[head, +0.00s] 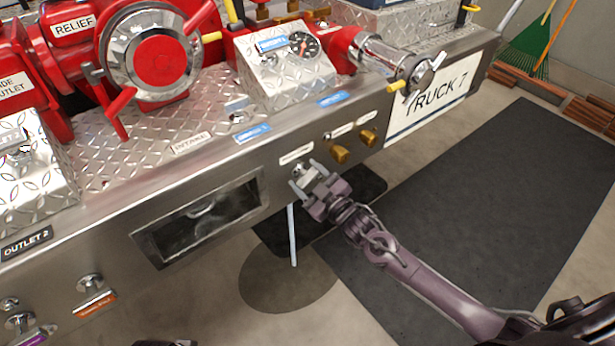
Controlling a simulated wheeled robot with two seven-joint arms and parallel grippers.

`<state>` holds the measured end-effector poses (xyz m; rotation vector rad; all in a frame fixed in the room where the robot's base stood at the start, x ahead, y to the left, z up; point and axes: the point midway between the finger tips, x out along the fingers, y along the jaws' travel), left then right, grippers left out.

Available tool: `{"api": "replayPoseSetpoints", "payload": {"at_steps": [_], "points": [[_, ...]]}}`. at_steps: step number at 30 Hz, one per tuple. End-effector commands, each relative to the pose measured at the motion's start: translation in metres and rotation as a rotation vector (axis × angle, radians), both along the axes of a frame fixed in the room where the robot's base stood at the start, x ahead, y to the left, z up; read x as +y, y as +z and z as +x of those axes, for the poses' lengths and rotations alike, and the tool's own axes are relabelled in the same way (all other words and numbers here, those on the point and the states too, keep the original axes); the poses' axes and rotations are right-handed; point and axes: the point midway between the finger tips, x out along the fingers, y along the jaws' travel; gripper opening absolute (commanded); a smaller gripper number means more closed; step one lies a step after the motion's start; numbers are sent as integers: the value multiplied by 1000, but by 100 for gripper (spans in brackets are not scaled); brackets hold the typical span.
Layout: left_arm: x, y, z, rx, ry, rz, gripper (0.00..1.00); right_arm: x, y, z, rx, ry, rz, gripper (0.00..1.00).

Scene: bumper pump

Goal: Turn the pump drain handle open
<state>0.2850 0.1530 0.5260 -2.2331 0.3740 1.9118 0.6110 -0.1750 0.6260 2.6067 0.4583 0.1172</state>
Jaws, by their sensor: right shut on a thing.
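The pump drain handle (299,170) is a small grey metal piece on the front face of the steel bumper, under a small white label (296,155) too small to read. My right gripper (311,179) reaches it from the lower right. Its fingers are shut on the handle and hide much of it, so I cannot tell its exact angle. A thin pale pipe (292,236) hangs straight down just below the handle. My left gripper cannot be made out in the head view.
Two brass knobs (339,154) stick out of the bumper right of my gripper. A recessed opening (202,217) lies to the left. Red pump fittings (157,60) stand on the diamond-plate deck. A dark mat (480,180) covers the floor at right.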

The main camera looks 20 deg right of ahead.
Motion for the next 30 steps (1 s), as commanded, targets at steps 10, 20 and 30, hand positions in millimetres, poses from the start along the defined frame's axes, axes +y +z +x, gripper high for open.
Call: {"api": "replayPoseSetpoints", "payload": {"at_steps": [10,20,30], "points": [[13,6,-3,55,24,32,0,0,2,0,-93,2,-262,35],[13,-25,2,51,34,28,0,-1,3,0,-202,2,-557,35],[13,-47,4,43,42,26,0,-2,3,0,-299,2,-826,35]]}}
